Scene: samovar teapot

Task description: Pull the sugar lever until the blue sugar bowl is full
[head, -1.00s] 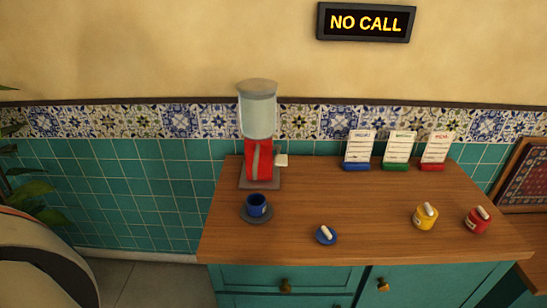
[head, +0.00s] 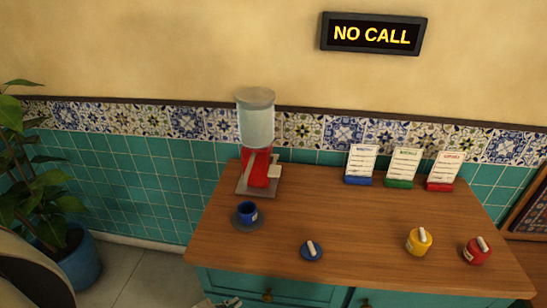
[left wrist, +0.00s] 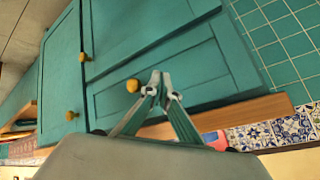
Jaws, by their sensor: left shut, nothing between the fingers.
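The sugar dispenser (head: 256,125) stands at the back left of the wooden counter, with a pale tank on a red body. A small pale lever (head: 274,171) sticks out at its right side. The blue sugar bowl (head: 247,214) stands lidless and upright on a dark round plate (head: 238,224), in front of the dispenser. I cannot tell how full it is. A blue lid (head: 311,251) with a white handle lies to its right. My left gripper (head: 232,302) shows at the bottom edge, below the countertop. In the left wrist view its fingertips (left wrist: 160,74) are together and empty, before the cabinet front. My right gripper is not in view.
A yellow lidded bowl (head: 419,241) and a red one (head: 477,250) stand at the counter's right. Three cards on coloured bases, including a green one (head: 402,167), stand at the back. A potted plant (head: 75,255) stands left of the counter.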

